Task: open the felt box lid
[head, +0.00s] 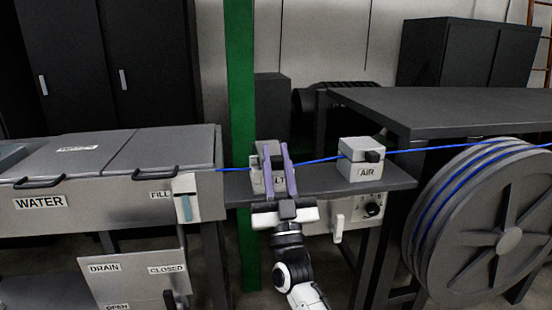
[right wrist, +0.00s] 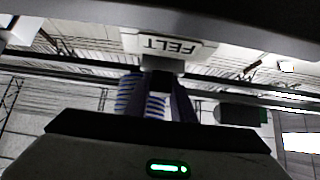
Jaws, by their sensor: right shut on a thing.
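The felt box (head: 256,183) is a small light box on the narrow grey bench, on the line of the blue cable (head: 320,160). My right gripper (head: 273,152) stands in front of it and covers much of it, with only part of its label showing. In the right wrist view the FELT label (right wrist: 168,46) is upside down at the top. The right gripper (right wrist: 160,78) is shut on a grey piece at the box, which seems to be the lid's handle. Whether the lid is raised I cannot tell. My left gripper is not in view.
The AIR box (head: 358,172) stands right of the felt box. A large cable reel (head: 510,241) is at the right. The WATER tank (head: 100,190) with two closed lids is at the left. A green post (head: 240,80) rises behind the bench.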

